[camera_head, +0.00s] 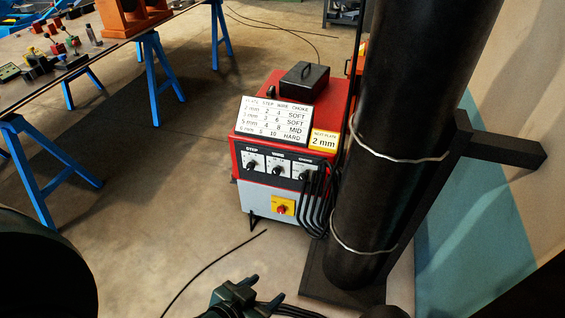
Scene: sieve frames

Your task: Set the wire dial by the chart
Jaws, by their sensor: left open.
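The red and grey welding machine (277,195) stands on the floor at centre. Its front panel has three dials in a row: STEP (251,164), wire dial (277,170) in the middle, and CHOKE (303,175) at right. Their exact pointer settings are too small to read. The white chart (275,117) leans on top, with columns for plate, step, wire and choke; the 2 mm row appears to read 2, 4, SOFT. A yellow card (323,141) beside it reads 2 mm. My left gripper (238,286) is open and empty at the bottom, below the machine and apart from it.
A yellow panel with a red switch (283,207) sits below the dials. Black cables (317,200) hang at the machine's right front. A tall black cylinder (405,130) stands close on the right. A cable (205,268) lies on the floor. A blue-legged workbench (160,75) is at left.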

